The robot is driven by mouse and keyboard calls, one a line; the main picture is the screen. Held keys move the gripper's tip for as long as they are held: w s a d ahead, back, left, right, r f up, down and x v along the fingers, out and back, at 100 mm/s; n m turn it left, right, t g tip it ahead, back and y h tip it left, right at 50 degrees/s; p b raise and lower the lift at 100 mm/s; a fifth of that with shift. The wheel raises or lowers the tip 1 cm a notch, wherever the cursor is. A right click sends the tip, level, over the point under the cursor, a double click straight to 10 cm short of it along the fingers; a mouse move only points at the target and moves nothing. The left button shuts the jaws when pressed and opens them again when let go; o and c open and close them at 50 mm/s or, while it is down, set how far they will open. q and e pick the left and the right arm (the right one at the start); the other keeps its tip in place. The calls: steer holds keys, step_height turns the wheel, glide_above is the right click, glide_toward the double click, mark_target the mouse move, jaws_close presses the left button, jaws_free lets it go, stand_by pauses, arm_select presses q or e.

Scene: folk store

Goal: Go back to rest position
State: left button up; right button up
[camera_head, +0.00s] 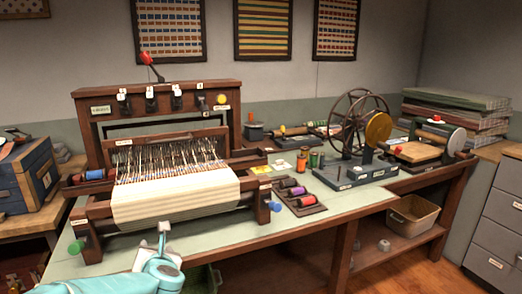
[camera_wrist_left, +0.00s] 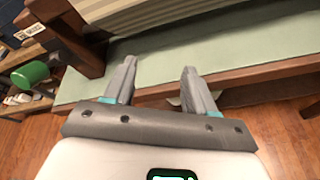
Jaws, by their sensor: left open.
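My left gripper (camera_head: 163,234) shows at the bottom of the head view, in front of the loom's (camera_head: 175,196) cloth and low near the table's front edge. In the left wrist view, its two grey fingers (camera_wrist_left: 157,76) are apart with nothing between them. Behind the fingertips lie the green table top (camera_wrist_left: 220,62) and the underside of the pale cloth. The gripper appears free of the loom, but the exact gap is hard to tell. My right gripper is in neither view.
A green knob (camera_wrist_left: 30,74) projects at the loom's left front. The spinning wheel (camera_head: 358,125), a tray of spools (camera_head: 300,202) and a blue box (camera_head: 30,175) stand around it. Open wooden floor (camera_head: 400,270) lies at the front right.

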arm_select(q)
steer(key=s+f+m+g+h, duration=0.1)
steer(key=s+f+m, duration=0.15)
steer(key=f, duration=0.55)
steer(key=s+f+m+g+h, duration=0.15)
steer(key=f+m, duration=0.25)
steer(key=f, duration=0.5)
steer(key=s+d+f+m+g+h, duration=0.25)
steer(key=s+f+m, duration=0.25)
steer(key=s+f, duration=0.3)
steer(key=s+d+f+m+g+h, duration=0.15)
steer(key=s+d+f+m, duration=0.25)
steer(key=s+f+m, duration=0.4)
steer(key=s+d+f+m+g+h, duration=0.2)
steer(key=s+d+m+g, duration=0.15)
steer(key=s+m, duration=0.4)
steer(key=s+d+f+m+g+h, duration=0.2)
steer(key=s+d+m, duration=0.2)
steer(key=s+m, duration=0.3)
step_height(320, 180, up, 13)
steer(key=p, duration=1.2)
steer(key=shift+s, duration=0.35)
steer(key=shift+w+d+f, duration=0.1)
